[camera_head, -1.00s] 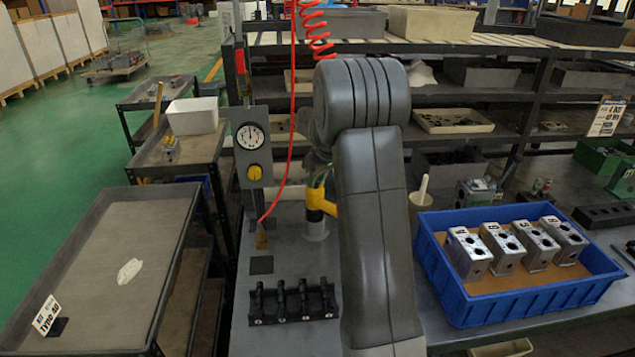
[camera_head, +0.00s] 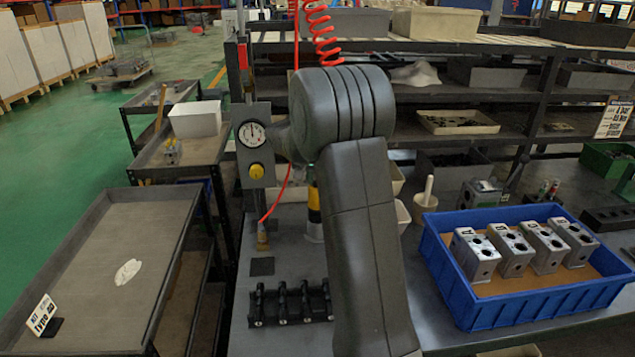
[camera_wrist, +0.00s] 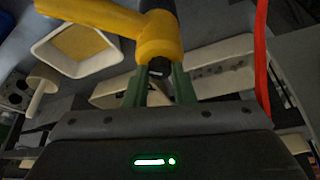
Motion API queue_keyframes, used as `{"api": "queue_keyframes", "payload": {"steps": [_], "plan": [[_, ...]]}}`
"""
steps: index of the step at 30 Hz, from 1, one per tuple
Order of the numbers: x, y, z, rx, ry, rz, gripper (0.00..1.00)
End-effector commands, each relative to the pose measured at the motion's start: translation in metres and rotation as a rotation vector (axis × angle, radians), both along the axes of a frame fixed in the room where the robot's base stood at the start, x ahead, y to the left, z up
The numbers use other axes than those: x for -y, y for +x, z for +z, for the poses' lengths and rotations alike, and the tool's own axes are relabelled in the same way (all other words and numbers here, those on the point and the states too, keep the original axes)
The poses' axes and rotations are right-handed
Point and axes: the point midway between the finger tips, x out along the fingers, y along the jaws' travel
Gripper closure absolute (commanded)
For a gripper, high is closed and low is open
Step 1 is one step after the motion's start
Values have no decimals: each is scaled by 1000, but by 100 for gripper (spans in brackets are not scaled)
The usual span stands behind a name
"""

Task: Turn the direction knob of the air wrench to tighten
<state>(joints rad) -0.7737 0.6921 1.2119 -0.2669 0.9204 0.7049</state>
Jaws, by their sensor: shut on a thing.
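The air wrench (camera_wrist: 162,38) is yellow, with a dark round end (camera_wrist: 158,69) that looks like its direction knob. In the wrist view, the green fingers of my gripper (camera_wrist: 159,82) stand on either side of this dark end and are shut on it. The knob's markings and exact setting cannot be read. In the head view the wrench shows only as a yellow and black strip (camera_head: 314,205) beside my arm, which hides the rest of it and my gripper.
A red coiled hose (camera_head: 317,35) hangs above. A panel with a gauge (camera_head: 252,134) and yellow knob (camera_head: 256,171) stands left of my arm. A black rack (camera_head: 290,303) sits in front. A blue crate (camera_head: 460,308) with several metal blocks is at right. A grey cart (camera_head: 95,270) stands left.

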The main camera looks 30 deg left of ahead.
Motion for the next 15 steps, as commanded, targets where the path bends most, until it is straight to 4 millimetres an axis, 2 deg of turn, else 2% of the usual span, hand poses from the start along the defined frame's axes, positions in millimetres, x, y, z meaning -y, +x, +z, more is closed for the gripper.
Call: {"api": "queue_keyframes", "payload": {"steps": [6,15], "plan": [[-2,0,0,1,2,-131,100],[-3,0,1,0,1,-225,100]]}}
